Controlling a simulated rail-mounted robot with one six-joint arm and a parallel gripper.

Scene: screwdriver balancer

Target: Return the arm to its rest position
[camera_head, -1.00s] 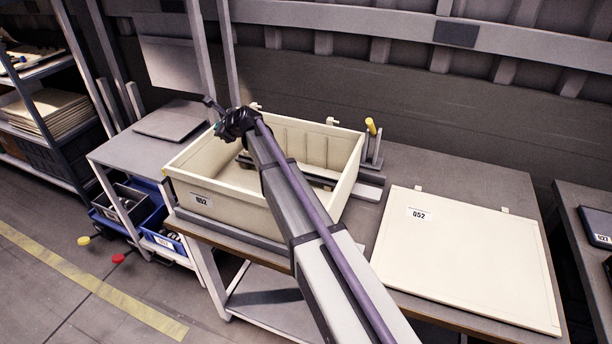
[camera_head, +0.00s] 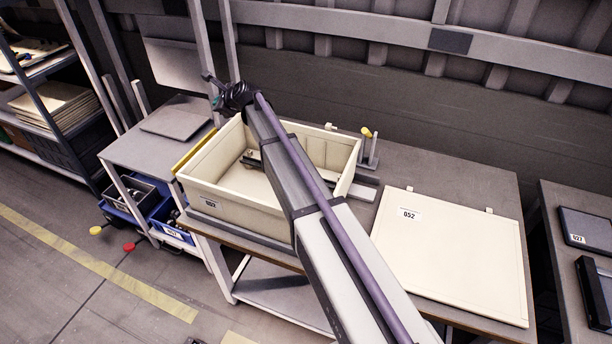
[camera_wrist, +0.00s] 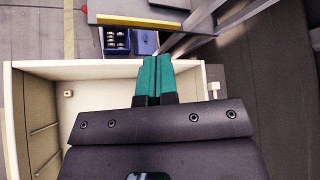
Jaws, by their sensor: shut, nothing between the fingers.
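My gripper (camera_wrist: 153,75) has green fingertips pressed together in the wrist view, with nothing between them. In that view it is over the cream crate (camera_wrist: 95,69), near its rim. In the head view my gripper (camera_head: 211,78) is at the end of my arm, raised above the back left of the crate (camera_head: 240,208). My arm crosses in front of the crate and hides part of its inside. A dark object (camera_head: 250,160) lies in the crate, partly hidden.
A cream lid (camera_head: 455,255) lies flat on the bench right of the crate. A yellow-topped post (camera_head: 366,132) stands behind the crate's right corner. A side table with a grey panel (camera_head: 175,122) is at left, with blue bins (camera_head: 170,222) below. Wall uprights stand close behind my gripper.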

